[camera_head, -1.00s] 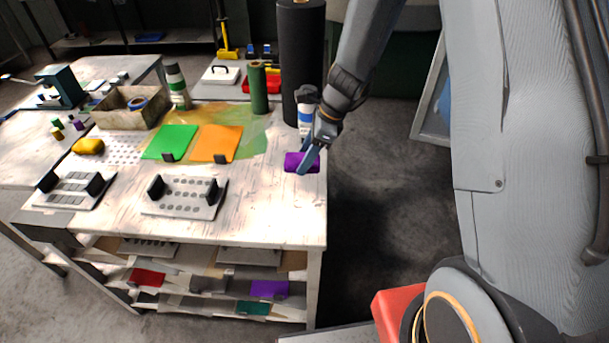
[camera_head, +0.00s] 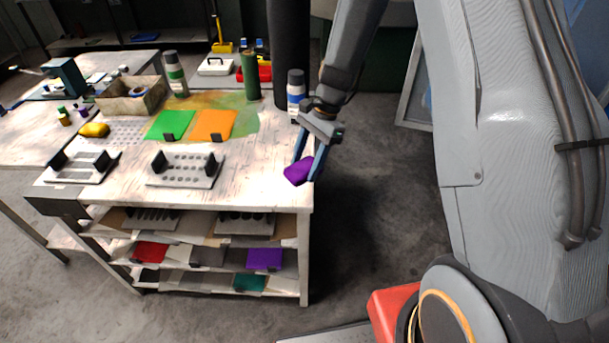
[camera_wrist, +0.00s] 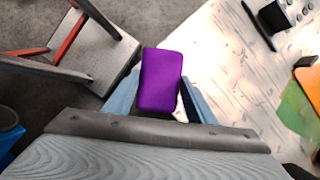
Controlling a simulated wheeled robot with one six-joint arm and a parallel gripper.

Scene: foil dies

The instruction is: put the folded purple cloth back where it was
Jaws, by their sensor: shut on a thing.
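The folded purple cloth (camera_head: 298,171) is between the fingers of my gripper (camera_head: 309,164), which is shut on it. It hangs tilted at the right edge of the white worktable (camera_head: 250,185) in the head view. In the wrist view the cloth (camera_wrist: 161,80) fills the space between the blue-grey fingers (camera_wrist: 160,100), with floor to its left and the tabletop to its right. I cannot tell exactly how high it is above the table. A flat purple piece (camera_head: 264,259) lies on a lower shelf under the table.
Green (camera_head: 170,124) and orange (camera_head: 214,125) sheets lie on the tabletop. A white bottle with a blue band (camera_head: 296,92) stands behind my gripper, near a tall black roll (camera_head: 289,50). A grey rack (camera_head: 186,169) stands near the front edge. Red (camera_head: 150,252) and teal (camera_head: 249,283) pieces lie on the shelves.

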